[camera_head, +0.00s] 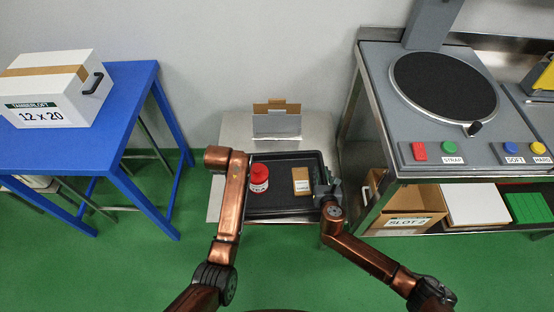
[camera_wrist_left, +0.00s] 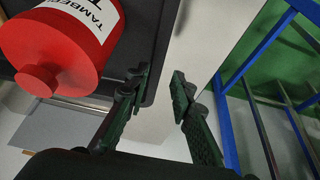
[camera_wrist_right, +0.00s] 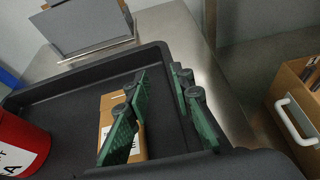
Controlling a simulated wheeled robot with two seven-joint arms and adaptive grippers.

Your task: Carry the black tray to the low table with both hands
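The black tray (camera_head: 284,207) is on a low metal table (camera_head: 216,196), level as far as I can see. It holds a red canister (camera_head: 259,178) at its left and a small brown box (camera_head: 301,181) at its right. My right gripper (camera_wrist_right: 160,80) is at the tray's right wall. Its fingers are apart, one on each side of the rim. My left gripper (camera_wrist_left: 159,77) is at the tray's left wall, fingers apart with the rim between them. In the head view my left arm hides that gripper. I cannot tell whether any finger touches the tray.
A grey holder with a brown card (camera_head: 276,123) stands behind the tray. A blue table (camera_head: 143,88) with a white case (camera_head: 62,92) is at left. A grey machine bench (camera_head: 398,180) with an open carton (camera_head: 408,208) below is at right. Green floor is clear in front.

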